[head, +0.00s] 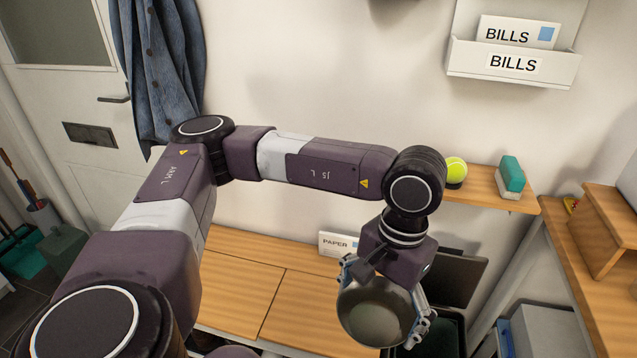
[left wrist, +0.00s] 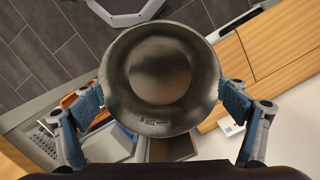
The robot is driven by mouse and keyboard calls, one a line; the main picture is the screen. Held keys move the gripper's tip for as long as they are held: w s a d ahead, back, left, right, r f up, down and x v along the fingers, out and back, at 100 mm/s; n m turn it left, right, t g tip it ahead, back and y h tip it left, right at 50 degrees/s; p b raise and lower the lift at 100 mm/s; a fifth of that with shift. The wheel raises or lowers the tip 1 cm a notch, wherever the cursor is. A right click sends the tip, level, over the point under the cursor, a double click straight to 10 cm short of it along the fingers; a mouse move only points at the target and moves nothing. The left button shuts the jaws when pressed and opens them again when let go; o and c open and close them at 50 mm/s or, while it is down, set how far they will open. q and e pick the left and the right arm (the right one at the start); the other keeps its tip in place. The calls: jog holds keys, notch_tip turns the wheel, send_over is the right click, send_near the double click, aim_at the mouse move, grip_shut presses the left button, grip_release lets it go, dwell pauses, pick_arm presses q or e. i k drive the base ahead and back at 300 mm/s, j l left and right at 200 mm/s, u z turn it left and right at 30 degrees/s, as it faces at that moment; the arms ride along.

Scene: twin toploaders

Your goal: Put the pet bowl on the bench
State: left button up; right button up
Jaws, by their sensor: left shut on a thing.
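The pet bowl (head: 375,318) is a dark grey, round metallic bowl at the lower centre right of the head view. My left gripper (head: 385,299) is shut on it, with a finger on either side of its rim. In the left wrist view the bowl (left wrist: 160,80) fills the middle between the two blue-grey fingers. The bench (head: 235,285) has a light wooden top and lies to the left of the bowl in the head view. The bowl is held up, in front of the open dark bin area. My right gripper is not in view.
A white PAPER label (head: 335,244) stands at the back of the bench by the wall. A dark open lid (head: 458,280) is right of the bowl. A shelf (head: 480,190) carries a tennis ball (head: 455,170) and an eraser-like block (head: 510,176). The visible bench top is largely clear.

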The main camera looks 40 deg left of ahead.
aim_at(328, 305)
jog(key=i+u, duration=0.15)
jog(key=u, duration=0.2)
jog(key=i+j+u, duration=0.1)
jog(key=u, duration=0.25)
jog(key=i+u, duration=0.15)
jog(key=u, duration=0.2)
jog(key=i+l, duration=0.1)
jog(key=i, duration=0.2)
